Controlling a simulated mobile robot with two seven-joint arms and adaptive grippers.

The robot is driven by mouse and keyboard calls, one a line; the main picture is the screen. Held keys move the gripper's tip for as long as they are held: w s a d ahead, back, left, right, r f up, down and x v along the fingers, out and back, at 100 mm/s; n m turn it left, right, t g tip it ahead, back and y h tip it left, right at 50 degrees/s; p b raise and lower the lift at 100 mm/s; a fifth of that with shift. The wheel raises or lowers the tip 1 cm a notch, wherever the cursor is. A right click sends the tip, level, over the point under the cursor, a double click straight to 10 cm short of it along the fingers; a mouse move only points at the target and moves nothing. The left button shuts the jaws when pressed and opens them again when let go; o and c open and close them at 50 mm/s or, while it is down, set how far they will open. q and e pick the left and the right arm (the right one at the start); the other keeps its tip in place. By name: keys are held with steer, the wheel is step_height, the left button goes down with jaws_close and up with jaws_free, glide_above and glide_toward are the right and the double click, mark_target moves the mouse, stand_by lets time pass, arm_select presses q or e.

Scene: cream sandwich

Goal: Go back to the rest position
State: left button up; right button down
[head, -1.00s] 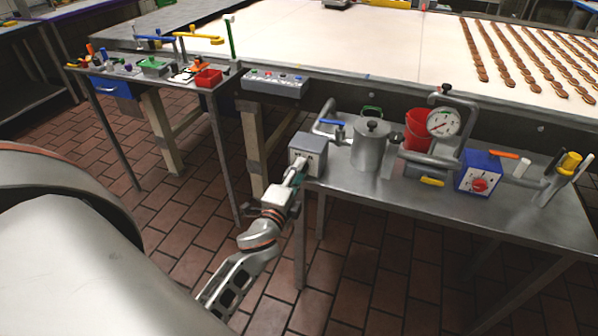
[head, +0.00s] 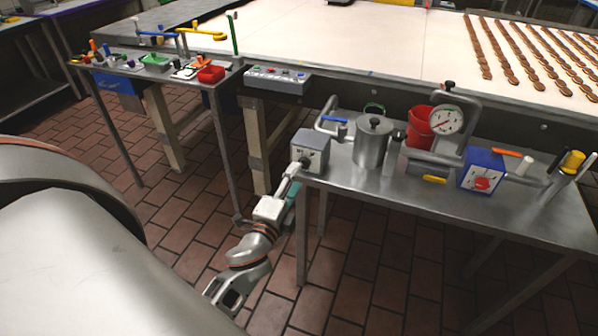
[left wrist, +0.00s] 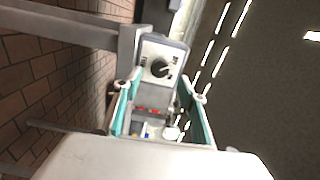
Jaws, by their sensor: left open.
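My left gripper (head: 296,172) is in front of the small grey box (head: 312,150) at the left corner of the metal side table (head: 440,215). In the left wrist view the teal fingers (left wrist: 160,92) are spread apart with nothing held between them. The grey box shows its black dial (left wrist: 160,68) just beyond the fingertips there. I cannot tell exactly how wide the gap to the box is. My right gripper is in neither view.
A tool table (head: 215,90) stands left. A conveyor (head: 350,40) with rows of cookies runs behind. Tiled floor lies open at left.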

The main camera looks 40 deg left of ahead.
arm_select(q)
steer(key=shift+v, duration=1.15)
steer(key=s+d+f+n+g+h, duration=0.3)
steer(key=s+d+f+n, duration=0.2)
steer(key=f, duration=0.6)
steer(key=s+d+f+n+g+h, duration=0.3)
steer(key=s+d+f+n+h, duration=0.1)
steer(key=s+d+f, duration=0.6)
steer(key=shift+s+f+n+g, duration=0.45)
steer(key=shift+s+n, duration=0.35)
steer(key=shift+s, duration=0.1)
